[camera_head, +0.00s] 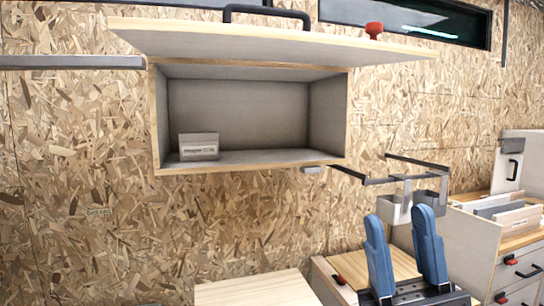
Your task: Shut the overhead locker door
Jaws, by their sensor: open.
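The overhead locker (158,120) is a wood-edged box on the wall with a grey inside. Its door (270,42) is swung up and stands out above the opening, so the locker is open. A dark bar handle (266,12) and a red knob (374,30) show at the door's far upper edge. My gripper (399,213) has two blue fingers pointing up, spread apart with nothing held between them. It is low and to the right of the locker, apart from the door.
A small grey-white box (198,146) stands inside the locker at the left. A dark rail (375,180) with grey holders (396,208) is on the wall behind my gripper. Wooden counters (265,290) and drawers (520,275) lie below.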

